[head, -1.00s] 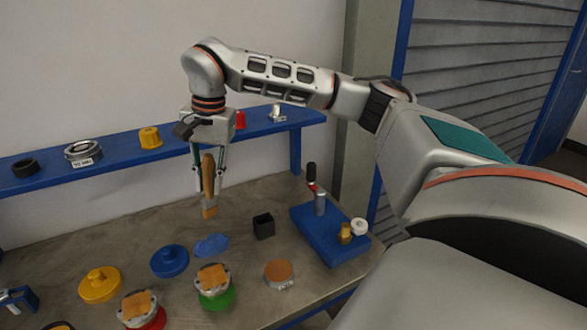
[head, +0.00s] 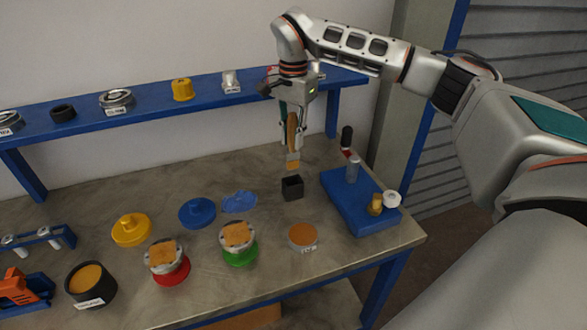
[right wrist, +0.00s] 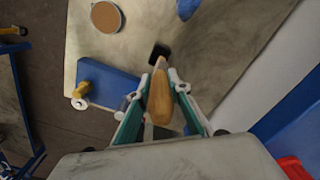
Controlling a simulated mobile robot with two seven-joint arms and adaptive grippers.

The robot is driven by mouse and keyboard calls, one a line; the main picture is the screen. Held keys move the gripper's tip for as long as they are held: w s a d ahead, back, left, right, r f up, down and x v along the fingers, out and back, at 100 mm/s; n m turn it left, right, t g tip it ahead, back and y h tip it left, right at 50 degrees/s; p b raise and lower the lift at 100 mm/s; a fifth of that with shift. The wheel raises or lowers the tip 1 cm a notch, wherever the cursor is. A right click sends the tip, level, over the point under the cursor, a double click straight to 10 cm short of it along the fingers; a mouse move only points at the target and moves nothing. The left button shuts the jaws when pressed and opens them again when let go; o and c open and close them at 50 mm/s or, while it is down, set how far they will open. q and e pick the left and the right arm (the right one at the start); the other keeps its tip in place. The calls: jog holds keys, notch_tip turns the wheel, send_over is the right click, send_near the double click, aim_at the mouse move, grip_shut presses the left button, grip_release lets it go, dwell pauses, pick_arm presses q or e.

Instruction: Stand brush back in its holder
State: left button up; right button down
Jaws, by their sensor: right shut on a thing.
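The brush (head: 292,135) has a wooden handle and a paler tip that points down. My right gripper (head: 293,118) is shut on its handle and holds it upright above the table. The holder, a small black square cup (head: 292,187), stands on the table just below the brush tip; a small gap seems to remain between them. In the right wrist view the brush (right wrist: 160,95) lies between the fingers (right wrist: 160,88), and the holder (right wrist: 159,52) shows just beyond its end. My left gripper is not in view.
A blue stand (head: 352,205) with a black-handled lever is right of the holder. A blue cloth-like patch (head: 239,202), a blue flanged lid (head: 197,213) and a tan-topped disc (head: 302,236) lie nearby. A blue shelf (head: 145,100) runs behind.

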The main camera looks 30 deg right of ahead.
aim_at(293, 168)
notch_tip(293, 168, down, 5)
jog(key=shift+f, duration=0.7)
notch_tip(293, 168, down, 4)
jog(key=shift+r, duration=0.15)
jog(key=c, duration=1.9)
grip_release()
